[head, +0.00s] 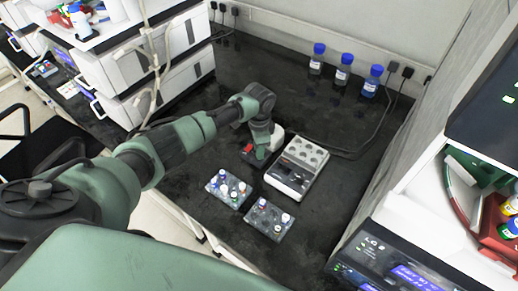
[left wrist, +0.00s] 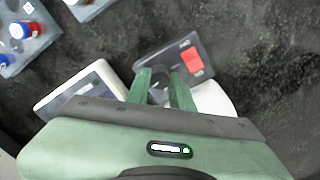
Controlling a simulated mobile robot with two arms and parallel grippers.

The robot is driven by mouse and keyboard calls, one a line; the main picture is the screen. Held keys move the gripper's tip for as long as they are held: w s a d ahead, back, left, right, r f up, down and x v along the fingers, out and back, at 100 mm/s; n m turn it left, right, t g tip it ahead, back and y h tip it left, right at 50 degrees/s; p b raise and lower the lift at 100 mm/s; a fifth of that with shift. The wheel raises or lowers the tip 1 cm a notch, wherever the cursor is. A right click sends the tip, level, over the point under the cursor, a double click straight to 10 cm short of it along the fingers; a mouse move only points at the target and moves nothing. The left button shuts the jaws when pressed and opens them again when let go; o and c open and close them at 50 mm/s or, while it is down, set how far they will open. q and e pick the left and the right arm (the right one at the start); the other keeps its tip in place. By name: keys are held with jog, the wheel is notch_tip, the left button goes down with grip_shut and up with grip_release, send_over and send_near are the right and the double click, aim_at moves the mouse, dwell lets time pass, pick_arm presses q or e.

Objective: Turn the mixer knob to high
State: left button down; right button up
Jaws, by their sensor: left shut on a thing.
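The mixer is a small unit with a dark base (head: 249,157), a red switch and a white rounded part (head: 277,133) behind. In the left wrist view its dark front panel (left wrist: 172,50) carries the red switch (left wrist: 192,61), beside my fingers. My left gripper (head: 262,152) is down at the mixer's front. In the left wrist view its two green fingers (left wrist: 160,80) are shut on the dark mixer knob (left wrist: 160,93), which shows only partly between them. The knob's setting cannot be read. My right gripper is not in view.
A white block device with round wells (head: 297,168) stands close to the right of the mixer. Two racks of small vials (head: 229,188) (head: 269,219) sit in front. Blue-capped bottles (head: 343,70) stand at the back. Open dark bench (head: 275,75) lies behind the mixer.

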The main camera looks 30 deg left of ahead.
pick_arm(q)
jog(key=shift+r+m, duration=0.1)
jog(key=shift+m, duration=0.5)
jog(key=c, duration=1.2)
grip_release()
jog(key=shift+c, duration=0.2)
notch_tip(320, 180, up, 8)
jog(key=shift+f+b, duration=0.1)
jog(key=shift+b, duration=0.35)
jog(key=shift+f, duration=0.1)
